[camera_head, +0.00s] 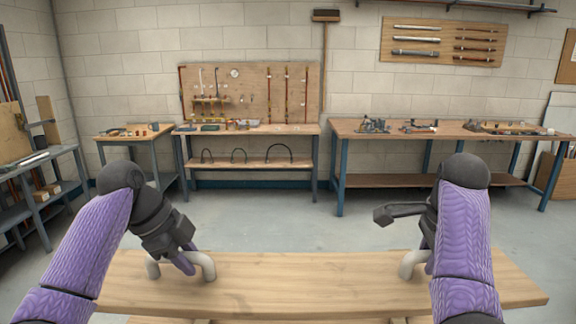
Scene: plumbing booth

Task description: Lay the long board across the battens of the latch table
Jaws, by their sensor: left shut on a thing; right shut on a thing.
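The long board (305,280) is pale wood and lies level across the bottom of the head view, in front of me. It has two pale grey handles on top, a left handle (209,266) and a right handle (406,266). My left gripper (186,263) is shut on the left handle. My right gripper (424,247) is shut on the right handle, with its fingers mostly hidden by my forearm. Pieces of wood show just under the board's near edge. I cannot tell whether they are the battens of the latch table or whether the board touches them.
A long workbench (390,131) with fittings stands at the back right. A bench with a shelf (250,166) and a small table (135,138) stand at the back left. A metal bench (35,160) is at the far left. Grey floor (310,225) between is clear.

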